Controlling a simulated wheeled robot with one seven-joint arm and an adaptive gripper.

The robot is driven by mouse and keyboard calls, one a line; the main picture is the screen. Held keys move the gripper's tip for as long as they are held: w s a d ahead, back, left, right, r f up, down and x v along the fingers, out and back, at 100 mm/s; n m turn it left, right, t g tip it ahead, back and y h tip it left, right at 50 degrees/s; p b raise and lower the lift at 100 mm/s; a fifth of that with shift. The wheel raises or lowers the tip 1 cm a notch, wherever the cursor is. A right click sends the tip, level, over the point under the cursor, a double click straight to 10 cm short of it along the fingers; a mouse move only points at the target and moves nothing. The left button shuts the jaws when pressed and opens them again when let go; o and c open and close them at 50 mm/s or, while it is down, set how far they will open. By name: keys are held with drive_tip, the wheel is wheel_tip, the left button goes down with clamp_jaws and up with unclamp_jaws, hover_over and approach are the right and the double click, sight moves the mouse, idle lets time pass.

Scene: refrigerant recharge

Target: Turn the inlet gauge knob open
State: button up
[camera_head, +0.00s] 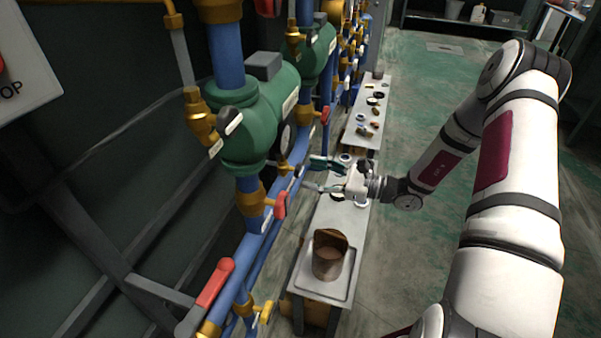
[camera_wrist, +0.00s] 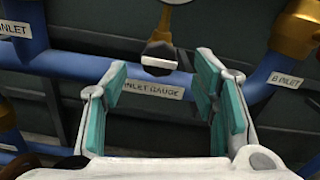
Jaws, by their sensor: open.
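The inlet gauge knob (camera_wrist: 160,57) is a small dark handle with a pale end, hanging below a brass stem in the wrist view. It sits in front of a blue pipe, just above a white label (camera_wrist: 150,90) reading "INLET GAUGE". My gripper (camera_wrist: 162,68) is open, with teal pads on both fingers. The knob appears between the fingertips, toward their far end; I cannot tell whether anything touches. In the head view my gripper (camera_head: 318,174) reaches left to the blue pipes, where the knob is too small to make out.
Blue pipes with green pump bodies (camera_head: 258,110), brass fittings and red-handled valves (camera_head: 280,205) line the left. A narrow bench (camera_head: 310,282) below my gripper holds a brown container (camera_head: 328,262). Labels "INLET" and "B INLET" (camera_wrist: 286,79) flank the knob.

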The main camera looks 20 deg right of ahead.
sight(301, 171)
drive_tip(key=shift+x, duration=2.1)
drive_tip(key=c, duration=1.2)
